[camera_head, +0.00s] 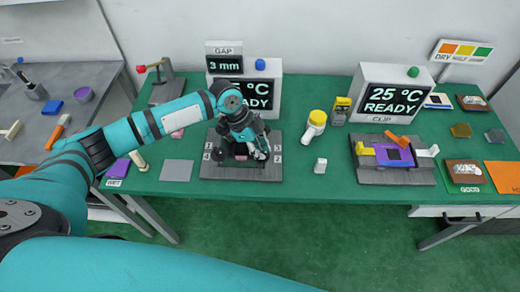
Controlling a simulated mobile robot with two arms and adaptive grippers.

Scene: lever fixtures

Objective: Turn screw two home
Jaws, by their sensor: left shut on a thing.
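A dark grey plate (225,172) on the green table carries small number labels at its left and right edges, too small to read surely. My left gripper (260,154) reaches down over the right part of this plate. It is shut on what looks like a screw, mostly hidden by the fingers. A black round knob (217,155) shows at the plate's left side. I cannot make out which screw is number two. A display marked GAP (224,65) reads 3 mm. My right gripper is not in view.
A READY display (264,92) stands close behind the plate. A grey square (177,170) lies left. The table's front edge is near the plate.

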